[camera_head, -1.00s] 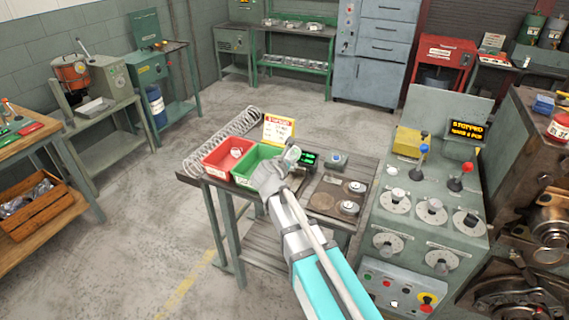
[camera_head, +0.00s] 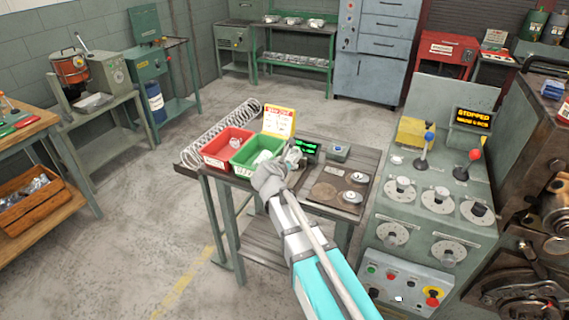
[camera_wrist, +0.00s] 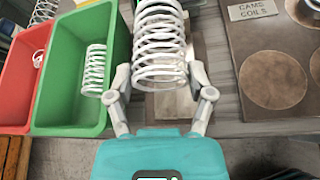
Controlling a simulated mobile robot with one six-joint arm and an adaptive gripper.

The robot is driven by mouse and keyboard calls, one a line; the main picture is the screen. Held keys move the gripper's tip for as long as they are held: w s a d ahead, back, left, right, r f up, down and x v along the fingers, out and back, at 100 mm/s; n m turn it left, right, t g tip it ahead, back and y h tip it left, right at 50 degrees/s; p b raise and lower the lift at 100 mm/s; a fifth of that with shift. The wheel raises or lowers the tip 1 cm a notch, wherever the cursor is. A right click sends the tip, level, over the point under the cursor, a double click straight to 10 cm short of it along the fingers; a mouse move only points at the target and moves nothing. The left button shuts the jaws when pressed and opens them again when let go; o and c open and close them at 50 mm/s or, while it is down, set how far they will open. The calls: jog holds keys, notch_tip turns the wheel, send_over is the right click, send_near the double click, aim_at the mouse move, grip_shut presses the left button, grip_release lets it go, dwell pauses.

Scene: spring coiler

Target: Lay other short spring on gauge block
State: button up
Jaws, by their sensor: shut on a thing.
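My gripper (camera_wrist: 163,95) is shut on a white coil spring (camera_wrist: 160,45), one finger on each side of its near end. The spring points away from me and sits over a flat brownish block (camera_wrist: 177,106), perhaps the gauge block, most of which it hides. I cannot tell whether the spring touches it. In the head view my gripper (camera_head: 290,160) is over the bench, right of the green bin (camera_head: 245,172). Another short spring (camera_wrist: 95,70) lies in the green bin, left of my gripper.
A red bin (camera_head: 212,155) with a small coil stands left of the green one. A long spring (camera_head: 222,132) lies behind the bins. A sign (camera_head: 279,122) and a green-lit readout (camera_head: 306,148) stand nearby. Right are round plates labelled cams coils (camera_wrist: 272,78) and the control panel (camera_head: 430,235).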

jog(key=shift+f+b, duration=1.85)
jog(key=shift+f, duration=0.4)
jog(key=o, duration=1.1)
jog(key=shift+s, duration=0.3)
